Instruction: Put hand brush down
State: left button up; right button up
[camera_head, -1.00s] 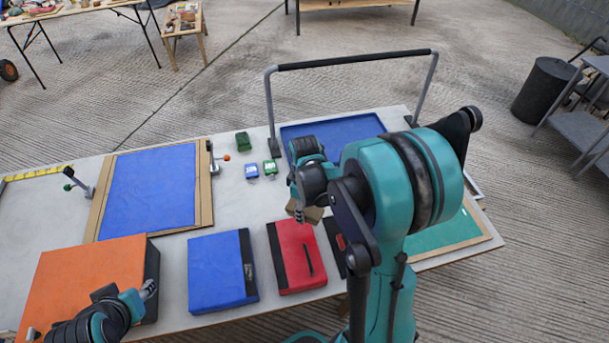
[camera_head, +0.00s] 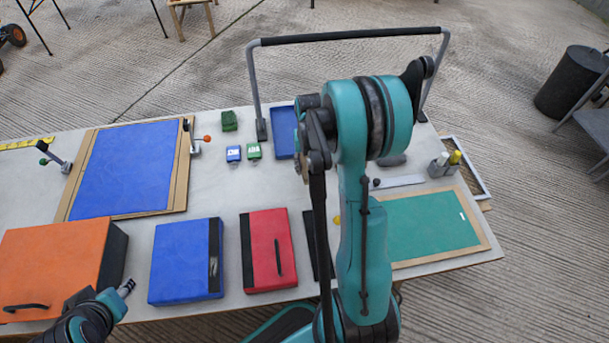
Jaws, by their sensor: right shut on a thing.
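My right arm rises from the bottom centre and bends forward over the table. Its gripper (camera_head: 314,163) is over the middle of the table, mostly hidden by my own arm. It is shut on the hand brush (camera_head: 317,160), of which only a small brownish bit shows, so I cannot tell how it is turned or whether it touches the table.
The table (camera_head: 210,200) holds a blue panel on a board (camera_head: 130,168), a blue case (camera_head: 182,262), a red case (camera_head: 268,250), a blue tray (camera_head: 284,132) and a framed green panel (camera_head: 430,222). A grey rail (camera_head: 350,35) arches over the back. Bare table shows left of my right arm.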

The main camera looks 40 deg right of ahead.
aim_at(305, 172)
jog(key=shift+w+a+f, duration=0.1)
jog(key=shift+w+f, duration=0.45)
jog(key=shift+w, duration=0.3)
notch_tip(305, 172, down, 4)
jog(key=shift+f+b, duration=0.1)
jog(key=shift+b, duration=1)
jog(key=o, duration=1.2)
